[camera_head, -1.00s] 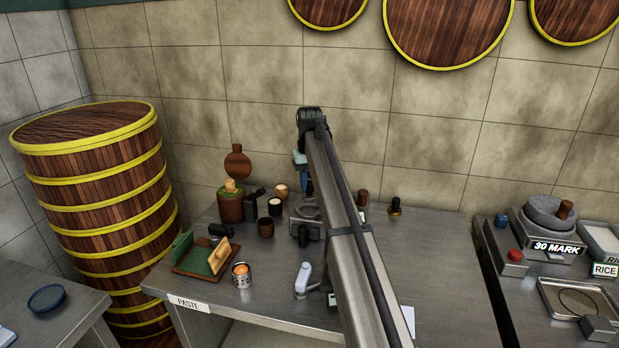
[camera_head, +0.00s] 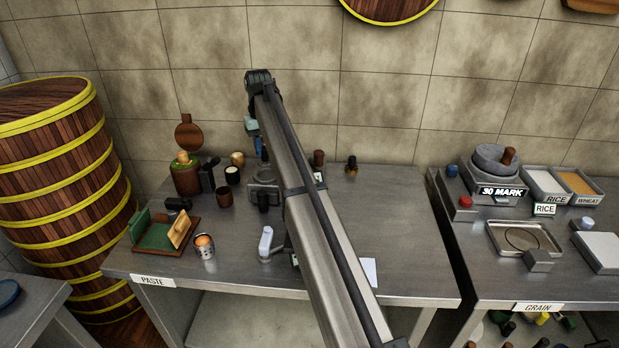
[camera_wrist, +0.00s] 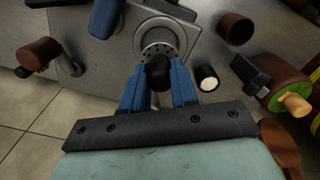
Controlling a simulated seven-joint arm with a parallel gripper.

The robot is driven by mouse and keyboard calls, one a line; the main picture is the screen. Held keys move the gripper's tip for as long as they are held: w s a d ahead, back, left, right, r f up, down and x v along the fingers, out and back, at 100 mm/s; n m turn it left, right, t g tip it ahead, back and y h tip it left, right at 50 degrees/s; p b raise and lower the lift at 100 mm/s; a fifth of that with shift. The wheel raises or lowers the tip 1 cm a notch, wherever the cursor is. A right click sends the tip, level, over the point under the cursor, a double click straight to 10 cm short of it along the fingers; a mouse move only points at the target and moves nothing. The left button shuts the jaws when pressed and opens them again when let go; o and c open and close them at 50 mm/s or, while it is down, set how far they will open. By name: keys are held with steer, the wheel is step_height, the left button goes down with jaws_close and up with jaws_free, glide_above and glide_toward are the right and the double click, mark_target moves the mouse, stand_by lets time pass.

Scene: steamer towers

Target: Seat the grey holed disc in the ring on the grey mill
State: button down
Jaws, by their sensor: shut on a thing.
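The grey mill (camera_head: 264,183) stands on the paste bench below my gripper; its square grey top and round ring (camera_wrist: 187,34) show in the wrist view. The grey holed disc (camera_wrist: 152,49) lies over the ring's middle, with several small holes visible. My gripper (camera_wrist: 158,74) has blue fingers closed around a black rounded knob (camera_wrist: 158,70), which stands in front of the disc and hides part of it. Whether the knob belongs to the disc, and whether the disc sits flat in the ring, I cannot tell. In the head view the blue fingers (camera_head: 259,148) are above the mill.
A brown cup (camera_head: 224,196), a dark cup with white contents (camera_head: 232,175) and a brown pot (camera_head: 186,180) stand left of the mill. A green-and-wood tray (camera_head: 152,240) and an orange-filled tin (camera_head: 204,246) are nearer the front. The grain bench (camera_head: 460,235) is at right.

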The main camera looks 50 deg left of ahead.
mark_target(265, 161)
steer(key=shift+f, duration=0.15)
steer(key=shift+f, duration=1.45)
steer(key=shift+f, duration=0.95)
stand_by(1.5)
steer(key=c, duration=0.8)
jaws_free()
step_height(265, 161, up, 14)
steer(key=shift+f, duration=0.1)
